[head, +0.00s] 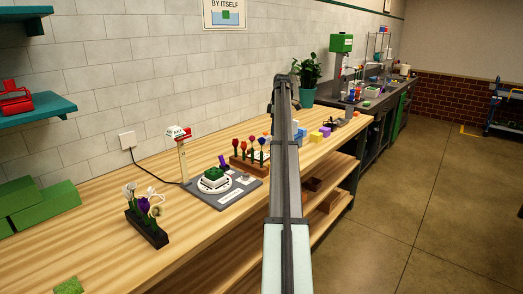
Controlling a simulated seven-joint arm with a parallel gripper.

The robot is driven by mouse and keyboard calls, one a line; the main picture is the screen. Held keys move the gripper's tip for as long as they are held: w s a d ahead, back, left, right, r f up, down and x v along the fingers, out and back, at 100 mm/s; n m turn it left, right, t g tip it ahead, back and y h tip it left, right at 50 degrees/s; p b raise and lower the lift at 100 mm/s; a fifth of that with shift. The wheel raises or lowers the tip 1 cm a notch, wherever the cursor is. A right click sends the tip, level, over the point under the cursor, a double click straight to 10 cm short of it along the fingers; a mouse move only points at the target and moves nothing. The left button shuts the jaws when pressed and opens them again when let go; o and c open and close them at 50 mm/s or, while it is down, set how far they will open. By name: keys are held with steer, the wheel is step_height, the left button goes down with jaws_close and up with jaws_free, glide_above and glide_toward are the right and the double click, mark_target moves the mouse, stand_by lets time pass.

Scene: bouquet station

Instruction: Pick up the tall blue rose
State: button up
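My arm rises through the middle of the head view, right of the rack. I cannot make out my gripper or its fingers; they are not visible, so I see no hold on any flower.
A dark block (147,228) with white and purple flowers stands front left. A grey station (222,197) with a green-topped block sits between it and the rack. Coloured blocks (316,137) and a potted plant (308,73) lie farther back.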

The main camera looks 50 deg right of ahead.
steer(key=s+a+r, duration=0.2)
steer(key=a+r, duration=0.2)
steer(key=a, duration=0.3)
steer(key=m+t+h, duration=0.2)
steer(key=m+h, duration=0.1)
steer(key=m, duration=0.9)
glide_above(262, 152)
steer(key=s, duration=0.1)
steer(key=f, duration=0.6)
steer(key=shift+s+a, duration=0.1)
steer(key=shift+a, duration=0.3)
steer(key=shift+x, duration=2.55)
steer(key=shift+s+a+f, duration=0.1)
steer(key=shift+a, duration=0.05)
steer(key=shift+c, duration=0.5)
steer(key=c, duration=0.6)
